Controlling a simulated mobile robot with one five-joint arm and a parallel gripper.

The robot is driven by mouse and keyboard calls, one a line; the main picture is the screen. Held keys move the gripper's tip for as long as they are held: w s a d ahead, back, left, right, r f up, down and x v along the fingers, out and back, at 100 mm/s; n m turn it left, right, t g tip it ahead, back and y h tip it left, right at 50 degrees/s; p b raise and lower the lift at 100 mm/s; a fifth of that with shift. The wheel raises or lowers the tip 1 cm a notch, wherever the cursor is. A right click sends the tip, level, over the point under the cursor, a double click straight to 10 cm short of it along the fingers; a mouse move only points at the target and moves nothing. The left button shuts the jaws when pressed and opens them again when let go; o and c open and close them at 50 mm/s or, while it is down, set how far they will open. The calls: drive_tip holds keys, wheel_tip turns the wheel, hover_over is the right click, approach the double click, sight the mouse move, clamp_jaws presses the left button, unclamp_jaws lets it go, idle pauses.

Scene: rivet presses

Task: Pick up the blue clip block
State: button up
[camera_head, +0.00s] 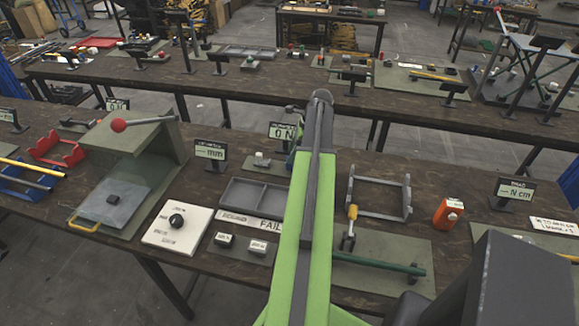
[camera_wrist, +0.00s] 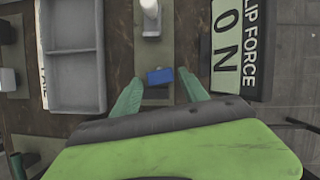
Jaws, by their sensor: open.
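The blue clip block (camera_wrist: 160,76) is small and shows in the wrist view, in the middle of the picture, at the end of a grey-green plate on the dark bench. My gripper (camera_wrist: 158,80) is open, with one green finger to the left of the block and the other to its right. I see a gap on each side, and I cannot tell how high the fingertips are. In the head view my green and grey arm hides the block and most of my gripper.
A sign reading "CLIP FORCE 0 N" (camera_wrist: 236,45) stands close to the right of my gripper in the wrist view. A grey two-compartment tray (camera_wrist: 73,48) lies to the left. A white-topped fixture (camera_wrist: 150,18) is just beyond the block. A grey frame (camera_head: 382,183) stands right of my arm.

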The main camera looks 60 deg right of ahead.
drive_tip(key=b+x, duration=0.3)
drive_tip(key=x, duration=0.1)
drive_tip(key=shift+s+f+b, duration=0.1)
drive_tip(key=shift+f+b, duration=0.2)
drive_tip(key=shift+f, duration=0.1)
drive_tip(key=shift+r, duration=0.2)
drive_tip(key=shift+c, duration=0.3)
